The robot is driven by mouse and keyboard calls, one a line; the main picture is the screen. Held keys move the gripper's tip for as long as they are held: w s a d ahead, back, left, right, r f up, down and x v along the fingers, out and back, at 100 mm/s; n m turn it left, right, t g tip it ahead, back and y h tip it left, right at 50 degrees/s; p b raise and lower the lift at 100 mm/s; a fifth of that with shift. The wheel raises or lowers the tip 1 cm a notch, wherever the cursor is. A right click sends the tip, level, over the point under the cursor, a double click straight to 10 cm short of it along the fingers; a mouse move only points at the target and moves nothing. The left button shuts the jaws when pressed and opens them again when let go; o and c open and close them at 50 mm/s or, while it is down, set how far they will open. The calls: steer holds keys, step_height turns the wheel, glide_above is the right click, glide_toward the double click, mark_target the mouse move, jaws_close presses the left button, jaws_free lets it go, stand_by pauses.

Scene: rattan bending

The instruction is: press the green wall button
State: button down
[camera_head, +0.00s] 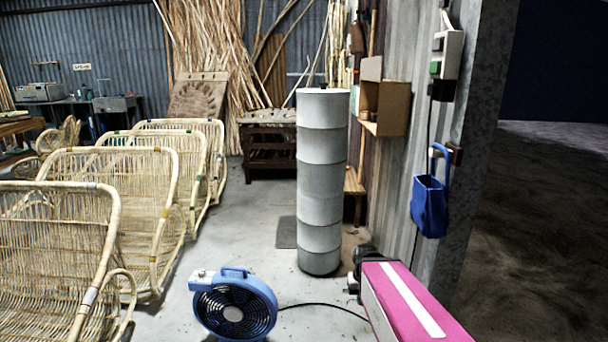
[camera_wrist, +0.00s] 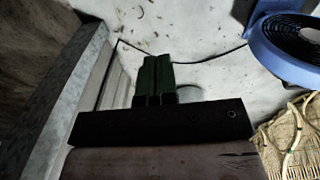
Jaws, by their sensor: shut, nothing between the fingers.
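The green button (camera_head: 435,67) is small and sits on the left side of a white box (camera_head: 452,54) on the corrugated wall, at the upper right of the head view. A black piece sits just below it. My gripper (camera_wrist: 158,58) shows in the wrist view with its two dark green fingers side by side, shut and empty, over the concrete floor. In the head view my arm is low at the right, well below the button and apart from it; the fingers cannot be made out there. The button does not show in the wrist view.
A blue fan (camera_head: 234,304) with a trailing cable stands on the floor. A tall grey cylinder (camera_head: 321,180) stands mid-floor. A blue bag (camera_head: 430,205) hangs below the button, and a wooden box (camera_head: 391,109) is on the wall. Rattan chairs (camera_head: 75,235) line the left.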

steer(key=shift+s+f, duration=0.1)
steer(key=shift+s, duration=0.05)
stand_by(0.3)
steer(key=w+d+r+n+t+h, duration=0.1)
steer(key=w+d+r+n+h, duration=0.25)
steer(key=w+r, duration=0.55)
steer(key=w+d+r+n+t+h, duration=0.1)
steer(key=w+d+r+n+h, duration=0.15)
steer(key=w+r+n, duration=0.6)
steer(key=w+d+r+t+h, duration=0.1)
steer(key=w+d+r+h, duration=0.15)
steer(key=w+r, duration=0.65)
step_height(320, 180, up, 48)
steer(key=n+g+h, duration=0.3)
steer(key=n+h, duration=0.2)
steer(key=h, duration=0.4)
steer(key=shift+w+a+f+n, duration=0.15)
steer(key=shift+w+a+n, duration=0.05)
steer(key=shift+a+n, duration=0.2)
steer(key=shift+d, duration=0.15)
